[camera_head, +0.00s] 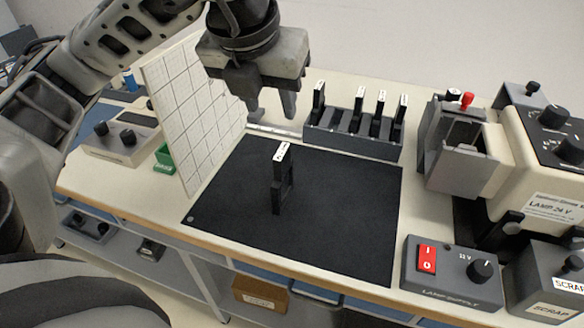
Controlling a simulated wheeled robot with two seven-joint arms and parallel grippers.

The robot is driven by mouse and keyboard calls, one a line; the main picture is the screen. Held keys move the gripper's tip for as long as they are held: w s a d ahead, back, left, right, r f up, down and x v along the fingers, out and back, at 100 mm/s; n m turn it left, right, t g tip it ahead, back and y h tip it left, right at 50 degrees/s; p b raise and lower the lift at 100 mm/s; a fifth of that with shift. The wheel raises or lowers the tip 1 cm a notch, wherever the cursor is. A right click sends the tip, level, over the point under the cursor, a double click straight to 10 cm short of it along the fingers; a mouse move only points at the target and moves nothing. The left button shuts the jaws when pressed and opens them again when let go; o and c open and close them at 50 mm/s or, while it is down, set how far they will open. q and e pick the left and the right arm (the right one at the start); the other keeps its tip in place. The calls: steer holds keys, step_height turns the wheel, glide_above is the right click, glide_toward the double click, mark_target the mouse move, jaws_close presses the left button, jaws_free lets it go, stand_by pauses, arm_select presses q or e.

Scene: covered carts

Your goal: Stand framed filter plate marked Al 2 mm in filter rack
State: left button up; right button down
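A black framed filter plate (279,196) with a white label tab on top stands upright on the black mat (340,215). Its marking is too small to read. The filter rack (350,142) is a dark slotted block behind the mat, holding several similar black plates with white tabs. My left gripper (271,112) comes in from the upper left and points down. Its two fingers are apart with nothing between them. It appears above and behind the standing plate, in front of the wall and left of the rack. My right gripper is out of view.
A white gridded panel (200,112) stands left of the mat. Right of the rack are a grey holder with a red knob (467,100) and the lamp housing (550,150). The lamp supply box (452,275) sits at the front right. Most of the mat is clear.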

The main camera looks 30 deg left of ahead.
arm_select(q)
steer(key=b, duration=0.1)
glide_toward(281, 152)
steer(key=b+x, duration=0.1)
steer(key=x, duration=0.4)
steer(key=shift+w, duration=0.15)
steer(key=shift+w+f, duration=0.15)
steer(key=shift+f, duration=0.15)
steer(key=x, duration=0.2)
steer(key=p+x, duration=0.1)
steer(key=x, duration=0.1)
steer(key=shift+f, duration=0.55)
jaws_close()
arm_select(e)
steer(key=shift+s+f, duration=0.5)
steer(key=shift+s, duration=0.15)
